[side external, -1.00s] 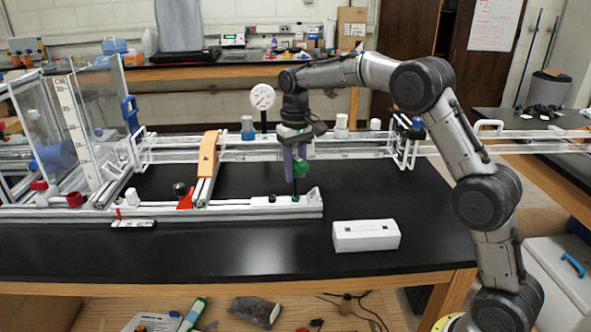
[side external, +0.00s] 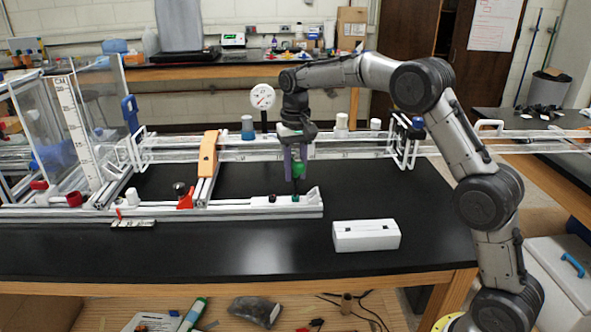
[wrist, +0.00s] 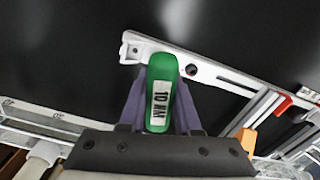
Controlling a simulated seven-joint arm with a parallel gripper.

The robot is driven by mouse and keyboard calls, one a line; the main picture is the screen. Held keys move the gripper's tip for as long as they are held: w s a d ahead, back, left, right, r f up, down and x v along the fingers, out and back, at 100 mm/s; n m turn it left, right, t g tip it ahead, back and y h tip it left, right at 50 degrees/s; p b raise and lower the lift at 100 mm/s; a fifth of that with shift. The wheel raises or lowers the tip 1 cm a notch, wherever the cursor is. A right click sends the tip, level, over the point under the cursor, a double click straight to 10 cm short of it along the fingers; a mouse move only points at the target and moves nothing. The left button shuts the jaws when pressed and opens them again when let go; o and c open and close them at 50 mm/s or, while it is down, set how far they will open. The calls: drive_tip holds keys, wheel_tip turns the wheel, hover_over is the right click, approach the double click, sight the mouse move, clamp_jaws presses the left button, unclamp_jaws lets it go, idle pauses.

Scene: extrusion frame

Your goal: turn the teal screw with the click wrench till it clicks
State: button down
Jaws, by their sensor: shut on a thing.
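My gripper (side external: 296,172), with purple fingers, is shut on the green click wrench (side external: 298,171). In the wrist view the wrench (wrist: 161,85) lies between the fingers (wrist: 160,108), its label reading "10 NM". The wrench's dark shaft points down at the teal screw (side external: 295,198) on the white bracket at the right end of the near rail. The tip appears to be at the screw, but I cannot tell how fully it is seated. The wrench hides the screw in the wrist view.
A dark screw (side external: 272,198) sits left of the teal one on the same bracket. A white box (side external: 366,236) stands on the black bench at the front right. An orange bracket (side external: 208,154) and a red piece (side external: 185,201) are on the frame to the left.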

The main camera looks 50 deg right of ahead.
drive_tip(key=shift+f, duration=0.1)
drive_tip(key=shift+m, duration=0.9)
drive_tip(key=shift+f+m, duration=0.1)
drive_tip(key=shift+m, duration=0.7)
drive_tip(key=shift+m, duration=0.7)
